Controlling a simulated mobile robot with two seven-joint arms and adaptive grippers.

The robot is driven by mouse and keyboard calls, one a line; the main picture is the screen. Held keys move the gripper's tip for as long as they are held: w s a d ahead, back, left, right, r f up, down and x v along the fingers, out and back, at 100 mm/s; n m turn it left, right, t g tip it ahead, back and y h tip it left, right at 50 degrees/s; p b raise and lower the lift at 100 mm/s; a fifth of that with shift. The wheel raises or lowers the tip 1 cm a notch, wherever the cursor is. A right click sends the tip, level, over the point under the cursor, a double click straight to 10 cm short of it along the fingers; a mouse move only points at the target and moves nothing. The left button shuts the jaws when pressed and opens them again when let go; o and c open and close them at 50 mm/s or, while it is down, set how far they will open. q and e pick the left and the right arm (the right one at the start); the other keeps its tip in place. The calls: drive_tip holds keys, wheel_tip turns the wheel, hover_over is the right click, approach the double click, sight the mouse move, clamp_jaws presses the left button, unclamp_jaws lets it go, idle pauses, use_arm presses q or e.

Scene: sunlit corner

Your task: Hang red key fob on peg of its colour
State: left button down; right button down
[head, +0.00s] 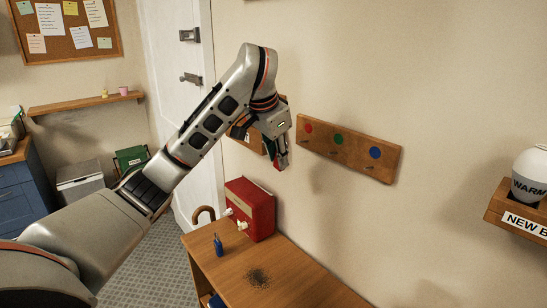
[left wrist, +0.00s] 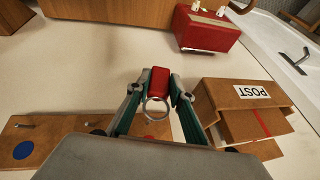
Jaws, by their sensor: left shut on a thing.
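My left gripper (head: 281,163) is shut on the red key fob (head: 277,163) and holds it in the air to the left of the peg board (head: 347,150). In the left wrist view the red fob (left wrist: 159,80) sits between the fingertips of my left gripper (left wrist: 157,88), with its metal ring (left wrist: 155,108) toward the palm. The board on the wall carries a red dot (head: 309,128), a green dot (head: 338,139) and a blue dot (head: 375,152), each with a small peg below. In the left wrist view the board's red end is hidden by my gripper. My right gripper is not in view.
A wooden post box (left wrist: 240,105) is on the wall beside the board. Below, a wooden table (head: 290,280) bears a red box (head: 252,208) and a small blue object (head: 218,244). A shelf with a white round object (head: 531,173) is at the right.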

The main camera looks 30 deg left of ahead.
use_arm(q)
drive_tip(key=w+d+f, duration=0.1)
drive_tip(key=w+d, duration=0.1)
drive_tip(key=w, duration=0.4)
drive_tip(key=shift+w+d+f, duration=0.15)
drive_tip(key=shift+w+d, duration=0.05)
drive_tip(key=shift+w, duration=0.05)
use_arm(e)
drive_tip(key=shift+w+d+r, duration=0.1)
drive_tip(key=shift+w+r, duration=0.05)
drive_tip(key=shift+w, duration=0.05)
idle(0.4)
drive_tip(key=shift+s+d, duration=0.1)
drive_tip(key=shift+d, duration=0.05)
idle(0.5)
use_arm(q)
drive_tip(key=c, duration=1.7)
unclamp_jaws()
